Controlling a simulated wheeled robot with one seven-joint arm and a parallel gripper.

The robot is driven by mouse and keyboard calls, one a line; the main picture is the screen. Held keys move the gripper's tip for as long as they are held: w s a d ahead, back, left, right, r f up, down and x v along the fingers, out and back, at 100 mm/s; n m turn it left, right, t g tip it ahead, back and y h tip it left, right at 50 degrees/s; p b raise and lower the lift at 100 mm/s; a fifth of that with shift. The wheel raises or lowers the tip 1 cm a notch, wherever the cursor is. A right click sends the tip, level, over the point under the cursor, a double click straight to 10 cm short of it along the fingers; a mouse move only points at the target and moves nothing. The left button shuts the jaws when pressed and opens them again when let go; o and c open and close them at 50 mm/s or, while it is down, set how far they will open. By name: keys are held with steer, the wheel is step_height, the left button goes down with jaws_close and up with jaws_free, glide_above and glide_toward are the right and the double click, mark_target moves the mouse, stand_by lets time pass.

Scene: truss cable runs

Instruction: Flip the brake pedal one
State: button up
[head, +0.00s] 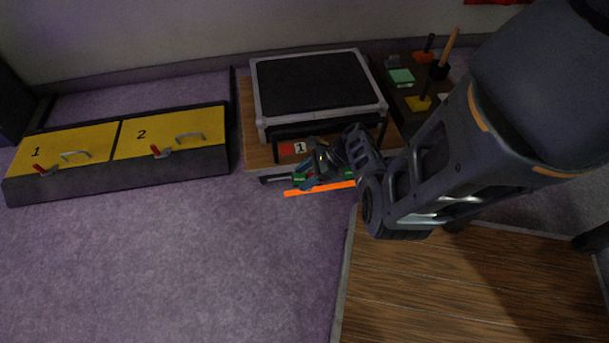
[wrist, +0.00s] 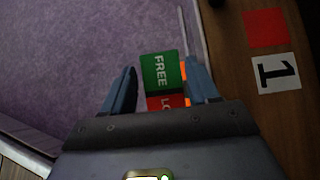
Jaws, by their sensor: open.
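The brake pedal one has a green plate reading FREE (wrist: 163,72) and a red plate (wrist: 165,103), partly hidden by my gripper, whose visible letters begin "LO". My gripper (wrist: 160,76) is open, with one finger on each side of these plates in the wrist view. The right finger is close against the plates' edge; a gap shows at the left finger. Whether either touches, I cannot tell. In the head view my gripper (head: 312,178) is at the front edge of the wooden base, largely covering the pedal.
An orange strip (head: 305,191) lies along the base front. A black-topped case (head: 315,82) stands on the wooden base. Yellow hatches 1 (head: 52,142) and 2 (head: 165,145) are at left. Upright handles stand at back right. The purple carpet is clear in front.

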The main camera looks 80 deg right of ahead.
steer(key=p+v, duration=0.3)
steer(key=v, duration=0.3)
steer(key=shift+s+r, duration=0.1)
steer(key=shift+r, duration=0.1)
steer(key=shift+s+d+r, duration=0.2)
steer(key=shift+s+r, duration=0.1)
steer(key=shift+s, duration=0.2)
